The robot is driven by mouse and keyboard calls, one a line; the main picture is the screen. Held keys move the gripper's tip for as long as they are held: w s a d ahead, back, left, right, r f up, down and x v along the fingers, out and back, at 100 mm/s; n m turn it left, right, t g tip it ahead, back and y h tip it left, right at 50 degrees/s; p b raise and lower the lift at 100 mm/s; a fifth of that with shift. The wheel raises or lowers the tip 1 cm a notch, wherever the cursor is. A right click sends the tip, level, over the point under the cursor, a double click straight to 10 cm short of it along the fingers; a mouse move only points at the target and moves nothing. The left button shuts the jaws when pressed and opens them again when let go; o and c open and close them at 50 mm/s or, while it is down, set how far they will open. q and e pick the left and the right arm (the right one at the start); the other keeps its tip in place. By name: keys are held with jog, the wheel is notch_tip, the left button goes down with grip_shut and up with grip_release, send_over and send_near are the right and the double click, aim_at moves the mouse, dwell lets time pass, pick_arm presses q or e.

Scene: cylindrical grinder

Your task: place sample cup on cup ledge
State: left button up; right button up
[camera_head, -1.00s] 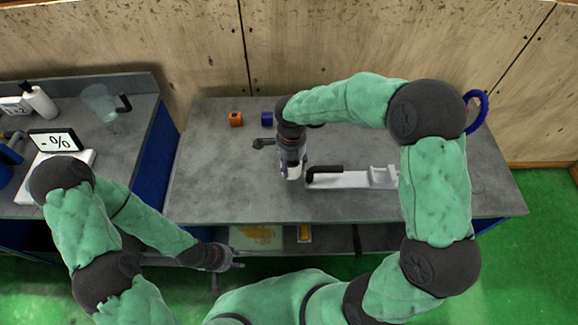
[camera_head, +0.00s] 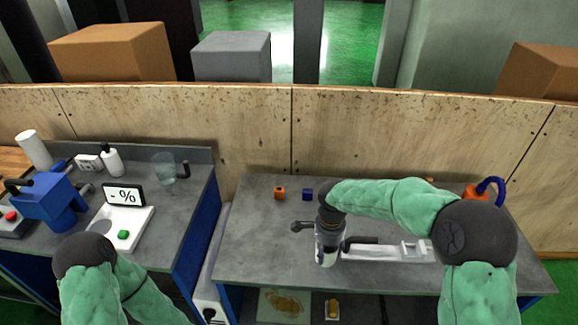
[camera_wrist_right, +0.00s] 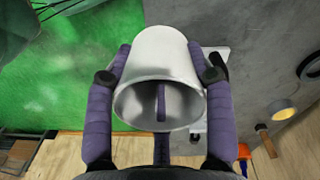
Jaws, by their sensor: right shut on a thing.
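My right gripper (camera_head: 328,243) hangs over the grey bench, just left of a long white fixture (camera_head: 385,252). In the right wrist view my gripper (camera_wrist_right: 162,72) has its purple fingers shut on the sides of the sample cup (camera_wrist_right: 160,50). The cup is silvery metal, and its open mouth faces the wrist camera with a purple piece showing inside. In the head view the cup (camera_head: 325,258) is a small pale shape at the fingertips. The white fixture has a black handle at its left end and an upright bracket; I cannot tell which part is the cup ledge. My left gripper is out of frame.
The left counter holds a scale (camera_head: 130,225), a glass beaker (camera_head: 165,168) and a blue machine (camera_head: 52,204). The bench's left part is clear.

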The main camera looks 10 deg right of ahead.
jog(key=shift+s+a+f+n, duration=0.15)
jog(key=shift+f+n, duration=0.55)
jog(key=shift+n, duration=0.4)
jog(key=f+n, duration=0.2)
jog(key=n, duration=0.2)
jog(key=s+a+f+n+b, duration=0.1)
jog(key=f+n, duration=0.1)
jog(key=n, duration=0.2)
jog(key=f+n, duration=0.2)
jog(key=n, duration=0.2)
jog(key=shift+s+a+f+n+b, duration=0.15)
jog(key=shift+s+a+n+b, duration=0.1)
jog(key=shift+s+n+b, duration=0.15)
